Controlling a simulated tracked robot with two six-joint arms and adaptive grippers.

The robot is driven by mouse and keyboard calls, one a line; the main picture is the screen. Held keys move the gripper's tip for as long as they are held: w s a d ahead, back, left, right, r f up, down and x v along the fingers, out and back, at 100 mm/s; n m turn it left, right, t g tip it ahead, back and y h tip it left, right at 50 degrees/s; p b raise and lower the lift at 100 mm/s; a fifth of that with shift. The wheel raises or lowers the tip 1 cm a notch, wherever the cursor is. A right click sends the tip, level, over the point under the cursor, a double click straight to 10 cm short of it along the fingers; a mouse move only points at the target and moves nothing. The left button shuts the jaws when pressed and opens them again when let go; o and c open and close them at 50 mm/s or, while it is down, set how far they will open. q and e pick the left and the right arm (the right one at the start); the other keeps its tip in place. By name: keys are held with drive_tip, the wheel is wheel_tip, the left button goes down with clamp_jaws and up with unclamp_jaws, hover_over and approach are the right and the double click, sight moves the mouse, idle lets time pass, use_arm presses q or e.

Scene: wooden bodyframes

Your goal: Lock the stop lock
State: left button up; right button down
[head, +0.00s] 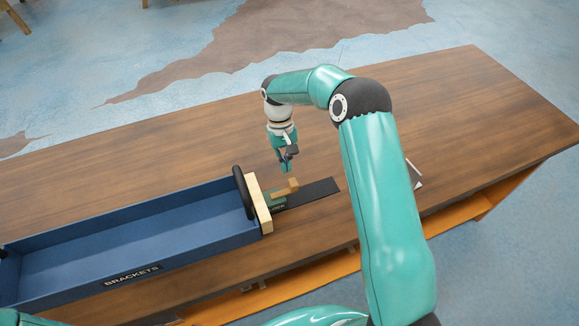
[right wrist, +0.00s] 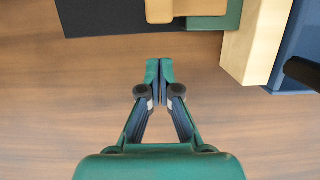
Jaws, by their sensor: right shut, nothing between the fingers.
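The stop lock shows as a small wooden turn piece (head: 286,187) on a green base (head: 277,202), beside the wooden end block of the blue drawer. In the right wrist view the wooden piece (right wrist: 184,8) and the green base (right wrist: 212,19) are cut off at the top edge. My right gripper (head: 286,167) points down just behind the wooden piece. In the right wrist view it (right wrist: 160,72) is shut and empty, with bare table between its tips and the lock. My left gripper is not in view.
A blue drawer (head: 190,239) labelled BRACKETS stands left of the lock, with a wooden end block (head: 260,205) and a black handle (head: 243,192). A dark strip (head: 315,192) runs right of the lock. The wooden table (head: 450,110) is mostly clear behind. A small white object (head: 415,173) lies right.

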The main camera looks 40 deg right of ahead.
drive_tip(key=shift+s+a+r+p, duration=0.1)
drive_tip(key=shift+s+a+p, duration=0.05)
drive_tip(key=shift+s, duration=0.35)
drive_tip(key=shift+s+a+r+p, duration=0.1)
drive_tip(key=shift+s+p, duration=0.05)
drive_tip(key=shift+s, duration=0.35)
drive_tip(key=shift+s+a+f, duration=0.1)
drive_tip(key=shift+s+f, duration=0.05)
drive_tip(key=shift+s, duration=0.35)
drive_tip(key=shift+s, duration=0.1)
drive_tip(key=shift+m, duration=0.3)
